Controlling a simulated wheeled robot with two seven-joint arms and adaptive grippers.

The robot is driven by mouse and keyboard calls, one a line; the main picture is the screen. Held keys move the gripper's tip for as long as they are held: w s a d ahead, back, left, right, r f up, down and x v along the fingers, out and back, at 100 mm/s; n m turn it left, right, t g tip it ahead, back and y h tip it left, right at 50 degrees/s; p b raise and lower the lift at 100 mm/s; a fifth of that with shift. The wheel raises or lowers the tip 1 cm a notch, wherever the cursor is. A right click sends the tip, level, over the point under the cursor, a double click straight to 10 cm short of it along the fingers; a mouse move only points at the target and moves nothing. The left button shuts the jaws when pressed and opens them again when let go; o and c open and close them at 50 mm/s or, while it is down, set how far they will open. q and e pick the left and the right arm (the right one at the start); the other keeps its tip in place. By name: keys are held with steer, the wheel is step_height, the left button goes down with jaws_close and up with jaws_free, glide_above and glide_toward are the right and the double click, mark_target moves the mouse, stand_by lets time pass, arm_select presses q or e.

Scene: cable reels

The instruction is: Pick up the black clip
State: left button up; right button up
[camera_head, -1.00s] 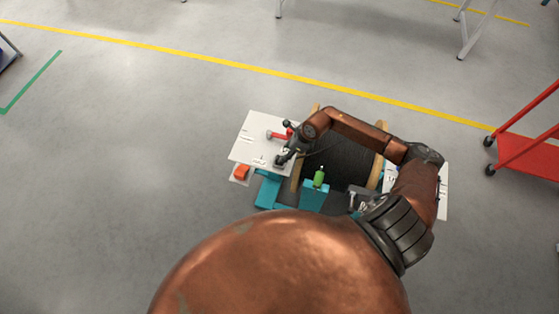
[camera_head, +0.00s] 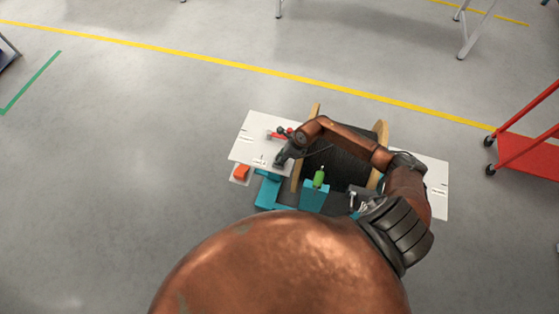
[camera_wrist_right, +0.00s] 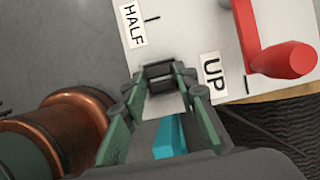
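My right gripper (camera_head: 281,160) reaches down over the left white board in the head view. In the right wrist view its two green-sided fingers (camera_wrist_right: 160,82) point at the board, one on each side of the black clip (camera_wrist_right: 158,72). The clip is a small dark block between the fingertips, close to both. I cannot tell whether the fingers press on it. In the head view the gripper mostly hides the clip. My left gripper is not in view.
A red lever (camera_wrist_right: 285,60) stands on the board, right of the fingers, near the UP label (camera_wrist_right: 212,74). A cable reel (camera_head: 345,150) stands right of the board. A green bottle (camera_head: 319,177) stands on a teal part (camera_head: 314,196). An orange block (camera_head: 241,172) lies left.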

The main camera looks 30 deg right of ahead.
jaws_close()
steer(key=shift+r, duration=0.1)
steer(key=shift+r, duration=0.6)
steer(key=s+a+r+p, duration=0.1)
steer(key=s+a+r, duration=0.2)
steer(key=s+r, duration=0.8)
steer(key=s, duration=0.2)
steer(key=shift+s+a+r+p, duration=0.15)
steer(key=shift+s+r+p, duration=0.2)
steer(key=shift+p, duration=0.05)
steer(key=shift+r, duration=0.1)
steer(key=shift+r+p, duration=1.65)
steer(key=shift+r, duration=0.75)
